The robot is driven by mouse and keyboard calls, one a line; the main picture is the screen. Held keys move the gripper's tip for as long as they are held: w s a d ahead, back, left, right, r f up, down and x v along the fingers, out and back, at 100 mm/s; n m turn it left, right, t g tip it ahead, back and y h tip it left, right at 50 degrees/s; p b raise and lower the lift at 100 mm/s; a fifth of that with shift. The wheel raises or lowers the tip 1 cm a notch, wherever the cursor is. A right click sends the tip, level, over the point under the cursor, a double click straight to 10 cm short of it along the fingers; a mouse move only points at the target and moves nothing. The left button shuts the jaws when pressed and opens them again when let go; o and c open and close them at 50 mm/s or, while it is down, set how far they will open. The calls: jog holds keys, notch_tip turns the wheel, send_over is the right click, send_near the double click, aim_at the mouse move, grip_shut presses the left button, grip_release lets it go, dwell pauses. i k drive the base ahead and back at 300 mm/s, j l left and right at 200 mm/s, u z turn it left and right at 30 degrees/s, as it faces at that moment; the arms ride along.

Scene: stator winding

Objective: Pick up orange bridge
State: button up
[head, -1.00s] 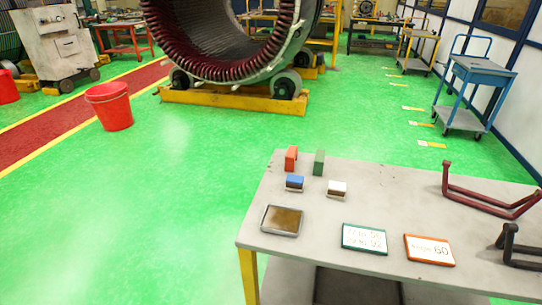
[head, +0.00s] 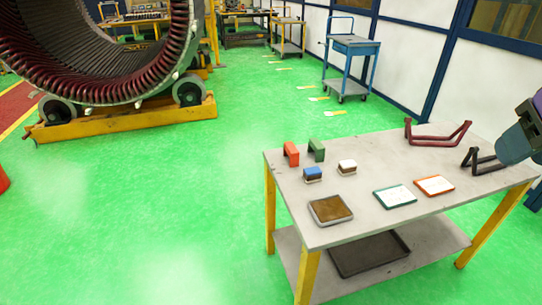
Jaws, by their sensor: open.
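The orange bridge (head: 291,154) is a small red-orange arch-shaped block. It stands upright at the far left corner of the grey table (head: 375,170) in the head view. A green bridge (head: 316,150) of similar shape stands just to its right, with a small gap between them. A grey and purple part of my arm shows at the right picture edge, over the right end of the table and far from the orange bridge.
Near the bridges are a blue-topped block (head: 312,174), a white-topped block (head: 347,167) and a brown-topped tray (head: 330,210). Two framed cards, a dark red bracket (head: 437,138) and a black bracket (head: 480,163) lie further right. Green floor is clear left of the table.

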aim_at(290, 150)
jog(key=j+z, duration=0.2)
jog(key=j, duration=0.75)
jog(key=j+z, duration=0.15)
jog(key=j, duration=0.8)
jog(key=i+j, duration=0.25)
jog(key=i+j+z, duration=0.15)
jog(key=j, duration=0.3)
jog(key=i+j, duration=0.3)
jog(key=i+j+z, duration=0.1)
jog(key=j, duration=0.35)
jog(key=i+j, duration=0.25)
jog(key=i, duration=0.15)
